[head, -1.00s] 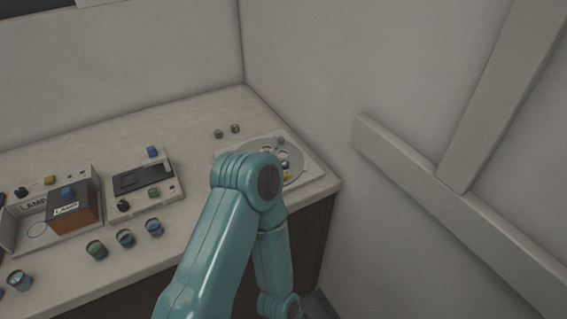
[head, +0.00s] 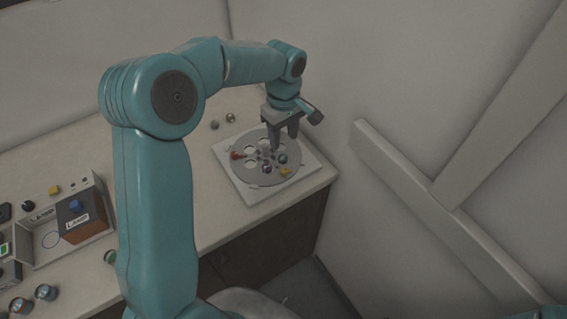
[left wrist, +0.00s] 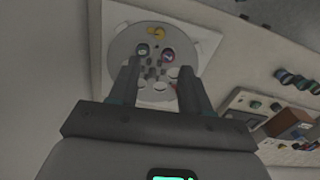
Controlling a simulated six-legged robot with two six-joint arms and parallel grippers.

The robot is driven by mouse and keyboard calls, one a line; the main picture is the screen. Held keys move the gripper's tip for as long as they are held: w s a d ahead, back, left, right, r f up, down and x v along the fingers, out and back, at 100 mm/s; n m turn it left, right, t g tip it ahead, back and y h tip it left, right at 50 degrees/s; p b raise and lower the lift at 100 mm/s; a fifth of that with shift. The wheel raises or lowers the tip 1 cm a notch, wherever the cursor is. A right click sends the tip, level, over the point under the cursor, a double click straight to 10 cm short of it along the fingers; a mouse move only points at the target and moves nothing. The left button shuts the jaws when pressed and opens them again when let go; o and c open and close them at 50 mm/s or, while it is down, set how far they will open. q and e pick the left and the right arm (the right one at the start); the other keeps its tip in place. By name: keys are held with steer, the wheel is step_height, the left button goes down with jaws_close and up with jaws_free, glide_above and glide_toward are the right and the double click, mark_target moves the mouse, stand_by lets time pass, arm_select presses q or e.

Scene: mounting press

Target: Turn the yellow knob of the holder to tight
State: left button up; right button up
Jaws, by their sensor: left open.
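The holder is a round grey disc (head: 243,172) on a white square plate (head: 238,189) near the counter's right end. The yellow knob (head: 285,171) is on the disc's near right edge. It also shows in the left wrist view (left wrist: 156,32), past my fingertips. Dark round pieces sit on the disc near it, and a red part (head: 236,155) is at its left. My left gripper (head: 283,142) is open, pointing down over the far right part of the disc, apart from the yellow knob. In the left wrist view its fingers (left wrist: 161,72) frame the disc's middle. My right gripper is not in view.
A box labelled LAMP (head: 75,225) stands on the counter at left. Round jars (head: 46,292) stand near the front edge. Two small pieces (head: 230,118) lie behind the plate. A wall with beams (head: 405,165) closes the right side. My arm hides the counter's middle.

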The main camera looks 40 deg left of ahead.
mark_target(284, 170)
arm_select(q)
step_height(284, 170, down, 13)
steer(key=shift+d+r+p, duration=0.15)
steer(key=shift+p, duration=1.05)
steer(key=shift+f, duration=0.6)
jaws_close()
